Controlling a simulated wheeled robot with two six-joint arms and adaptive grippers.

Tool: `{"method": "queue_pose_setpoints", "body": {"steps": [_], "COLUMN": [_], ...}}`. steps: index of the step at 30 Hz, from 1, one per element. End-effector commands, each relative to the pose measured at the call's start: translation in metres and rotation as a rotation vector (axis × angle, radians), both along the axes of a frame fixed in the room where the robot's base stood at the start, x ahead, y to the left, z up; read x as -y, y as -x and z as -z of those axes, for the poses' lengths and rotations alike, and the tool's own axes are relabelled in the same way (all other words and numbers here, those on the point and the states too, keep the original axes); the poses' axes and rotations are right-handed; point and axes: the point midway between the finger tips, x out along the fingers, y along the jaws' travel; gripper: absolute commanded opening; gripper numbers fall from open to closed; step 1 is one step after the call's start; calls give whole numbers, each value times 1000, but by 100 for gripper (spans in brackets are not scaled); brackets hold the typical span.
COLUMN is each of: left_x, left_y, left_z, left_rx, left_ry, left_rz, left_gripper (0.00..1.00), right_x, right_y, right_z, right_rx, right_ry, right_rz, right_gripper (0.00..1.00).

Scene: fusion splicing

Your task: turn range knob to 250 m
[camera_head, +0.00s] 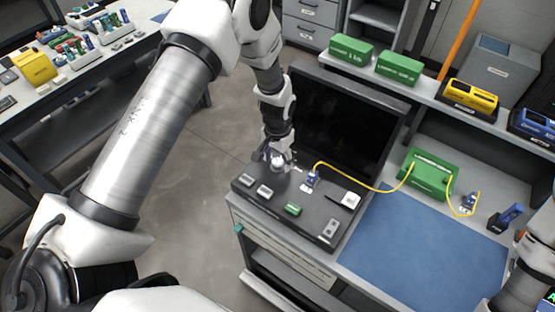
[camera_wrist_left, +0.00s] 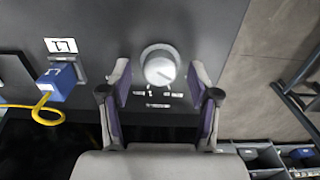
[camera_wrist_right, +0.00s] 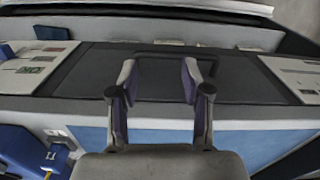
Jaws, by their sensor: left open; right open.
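The range knob (camera_wrist_left: 160,66) is a round, silvery-white dial on a dark panel, with a dark mark on its face near the lower right. Small white labels (camera_wrist_left: 157,94) sit just below it in the left wrist view; their text is too small to read. My left gripper (camera_wrist_left: 160,75) is open, with one finger on each side of the knob and small gaps showing. In the head view my left gripper (camera_head: 278,160) is over the panel's left part and largely covers the knob. My right gripper (camera_wrist_right: 158,75) is open and empty, away from the knob.
A blue connector (camera_wrist_left: 58,82) with a yellow cable is plugged in near the label L1. The cable runs to a green box (camera_head: 430,174) beside a blue mat (camera_head: 425,240). A black screen (camera_head: 335,125) stands behind the panel. Several green and yellow cases line the shelf.

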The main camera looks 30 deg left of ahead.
Motion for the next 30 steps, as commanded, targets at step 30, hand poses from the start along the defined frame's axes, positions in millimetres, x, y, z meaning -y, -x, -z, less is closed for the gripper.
{"method": "queue_pose_setpoints", "body": {"steps": [30], "left_x": [0], "left_y": [0], "left_z": [-114], "left_rx": [-2], "left_ry": [0], "left_rz": [-1], "left_gripper": [62], "right_x": [0], "right_y": [0], "right_z": [0], "right_rx": [0], "right_ry": [0], "right_rz": [0], "right_gripper": [48]}}
